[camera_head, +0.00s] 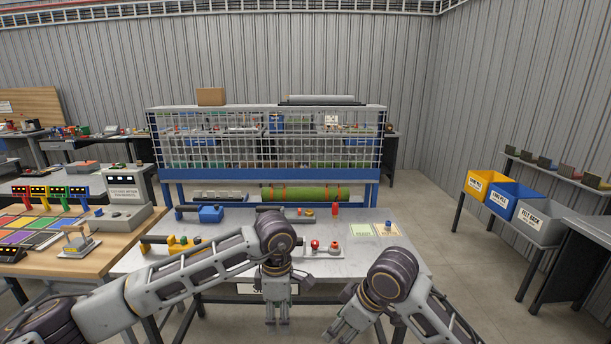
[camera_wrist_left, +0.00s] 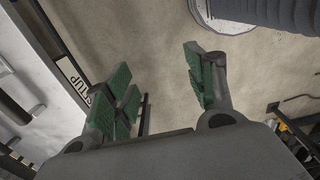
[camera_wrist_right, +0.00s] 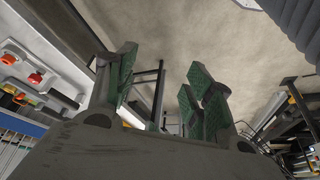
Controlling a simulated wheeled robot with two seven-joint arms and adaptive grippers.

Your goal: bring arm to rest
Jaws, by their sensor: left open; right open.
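My left gripper (camera_head: 277,312) hangs fingers down in front of the near edge of the grey work table (camera_head: 225,262). In the left wrist view its green-padded fingers (camera_wrist_left: 165,90) are apart with nothing between them, over bare floor. My right gripper (camera_head: 343,327) is lower and to the right, also off the table's front edge, pointing down and left. In the right wrist view its green-padded fingers (camera_wrist_right: 158,85) are apart and empty.
A green turf roll (camera_head: 305,194) lies behind the table, below a wire mesh screen (camera_head: 265,140). Red buttons (camera_head: 334,246) and a blue-bodied tool (camera_head: 210,214) are on the table. Yellow (camera_head: 480,184), blue and grey bins stand at right. Open floor lies right of the table.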

